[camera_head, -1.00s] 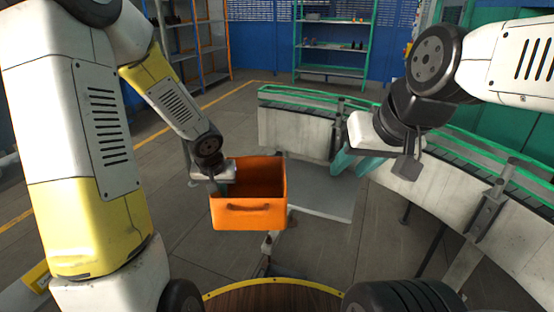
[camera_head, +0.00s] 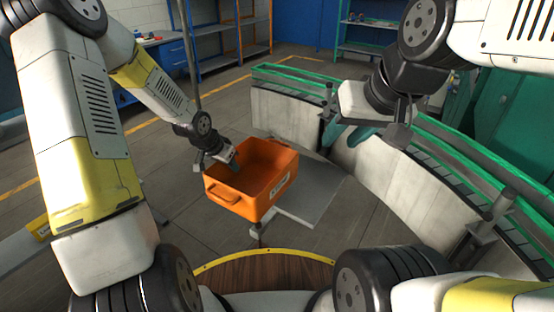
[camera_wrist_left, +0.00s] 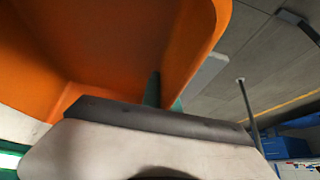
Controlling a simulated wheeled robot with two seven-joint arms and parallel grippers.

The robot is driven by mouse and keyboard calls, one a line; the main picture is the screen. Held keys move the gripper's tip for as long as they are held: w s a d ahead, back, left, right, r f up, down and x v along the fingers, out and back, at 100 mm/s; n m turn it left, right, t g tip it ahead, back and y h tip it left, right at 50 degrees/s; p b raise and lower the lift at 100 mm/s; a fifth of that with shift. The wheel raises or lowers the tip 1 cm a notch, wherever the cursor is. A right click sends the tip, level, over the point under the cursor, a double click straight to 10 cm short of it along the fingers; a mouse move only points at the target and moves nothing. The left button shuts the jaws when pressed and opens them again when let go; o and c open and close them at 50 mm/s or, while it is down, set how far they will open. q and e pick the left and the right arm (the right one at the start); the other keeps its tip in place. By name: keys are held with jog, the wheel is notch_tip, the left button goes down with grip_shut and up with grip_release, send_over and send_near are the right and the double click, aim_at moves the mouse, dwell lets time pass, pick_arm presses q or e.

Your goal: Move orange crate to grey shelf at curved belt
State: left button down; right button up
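The orange crate (camera_head: 238,204) hangs from my left gripper (camera_head: 228,162), which is shut on its left rim. In the left wrist view the crate wall (camera_wrist_left: 205,50) runs between the teal fingers (camera_wrist_left: 164,92). The visible inside of the crate looks empty. The grey shelf (camera_head: 318,192) is a flat plate beside the curved belt (camera_head: 440,160). The crate covers its left part in the head view; I cannot tell whether they touch. My right gripper (camera_head: 346,134) is open and empty, in front of the belt's wall.
A round wooden top with a yellow edge (camera_head: 265,270) is at the bottom. Racks (camera_head: 220,45) and a green-framed shelf unit (camera_head: 365,40) stand at the back. A blue cabinet (camera_head: 168,55) is at the back left.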

pick_arm(q)
jog(key=w+d, duration=0.3)
jog(key=w, duration=0.1)
jog(key=w+d+f, duration=0.1)
jog(key=w+d, duration=0.1)
jog(key=w, duration=0.2)
jog(key=w+d, duration=0.3)
jog(key=w, duration=0.2)
jog(key=shift+w+d+f, duration=0.1)
jog(key=shift+d+f, duration=0.15)
jog(key=shift+d, duration=0.1)
jog(key=shift+w+d+f, duration=0.15)
jog(key=shift+w+d, duration=0.05)
jog(key=shift+w, duration=0.1)
jog(key=shift+a+f, duration=0.1)
jog(key=shift+f, duration=1.5)
jog(key=shift+f, duration=0.15)
jog(key=c, duration=1.6)
grip_release()
jog(key=shift+s, duration=0.1)
jog(key=shift+c, duration=0.2)
